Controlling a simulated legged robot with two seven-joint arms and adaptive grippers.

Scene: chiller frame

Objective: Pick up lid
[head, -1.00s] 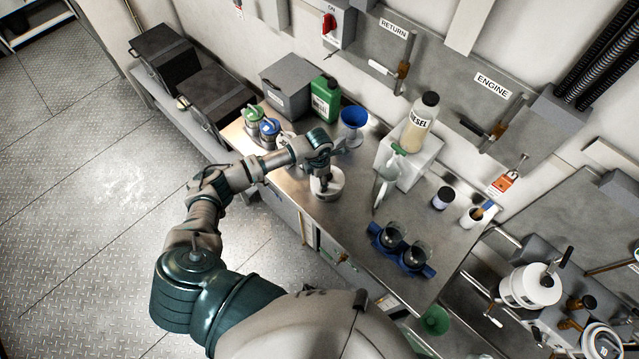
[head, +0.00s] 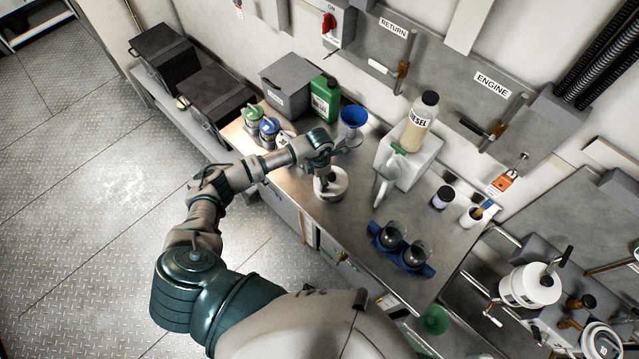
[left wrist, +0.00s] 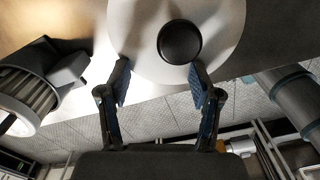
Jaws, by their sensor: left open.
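The lid (head: 336,190) is a white round disc on the steel bench in the head view. In the left wrist view the lid (left wrist: 130,28) fills the top middle, with a round black knob (left wrist: 180,42) on it. My left gripper (head: 325,180) is over the lid, pointing down. In the left wrist view my left gripper (left wrist: 160,75) is open, with its two fingers apart and nothing between the tips. The knob lies just beyond the fingertips in that picture. My arm hides part of the lid in the head view. My right gripper is not in view.
Bare bench lies between lid and holder.

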